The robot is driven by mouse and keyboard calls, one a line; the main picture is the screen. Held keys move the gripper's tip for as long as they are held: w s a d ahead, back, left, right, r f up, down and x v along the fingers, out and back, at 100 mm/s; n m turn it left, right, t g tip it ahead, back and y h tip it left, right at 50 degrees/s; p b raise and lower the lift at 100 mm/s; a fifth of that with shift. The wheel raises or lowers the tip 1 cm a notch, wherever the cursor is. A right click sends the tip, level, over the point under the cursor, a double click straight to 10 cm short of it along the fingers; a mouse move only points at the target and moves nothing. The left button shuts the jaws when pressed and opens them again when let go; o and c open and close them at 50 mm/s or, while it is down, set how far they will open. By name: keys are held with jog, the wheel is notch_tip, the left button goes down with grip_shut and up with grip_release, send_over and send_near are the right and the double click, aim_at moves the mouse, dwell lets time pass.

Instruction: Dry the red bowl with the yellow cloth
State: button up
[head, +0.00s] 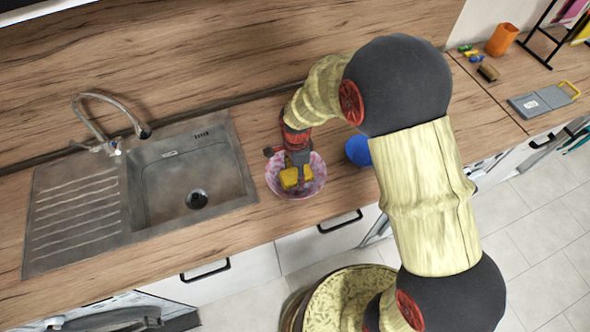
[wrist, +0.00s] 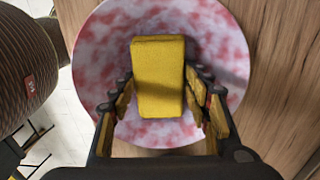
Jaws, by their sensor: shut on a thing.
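The red bowl (head: 271,187) is mottled red and white and sits on the counter right of the sink. It fills much of the wrist view (wrist: 105,55). The yellow cloth (wrist: 158,75) looks like a thick folded block and lies over the inside of the bowl. In the head view, yellow shows in the bowl (head: 289,179). My gripper (head: 298,168) points down into the bowl, its fingers on either side of the cloth in the wrist view (wrist: 158,100), shut on it. Whether the cloth touches the bowl's inner surface is hard to tell.
The steel sink (head: 190,180) with a tap (head: 110,120) lies to the left. A blue container (head: 358,151) stands close right of the bowl, partly behind my arm.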

jog(key=shift+s+d+f, duration=0.1)
jog(key=shift+s, duration=0.4)
jog(key=shift+w+a+r, duration=0.1)
jog(key=shift+w+a, duration=0.05)
jog(key=shift+w, duration=0.4)
jog(key=shift+w+a+r, duration=0.1)
jog(key=shift+w, duration=0.4)
jog(key=shift+s+d+f, duration=0.1)
jog(key=shift+s+d, duration=0.05)
jog(key=shift+s, duration=0.35)
jog(key=shift+s+d+f, duration=0.1)
jog(key=shift+s, duration=0.4)
jog(key=shift+w+a+r, duration=0.1)
jog(key=shift+w+a, duration=0.15)
jog(key=shift+w, duration=0.75)
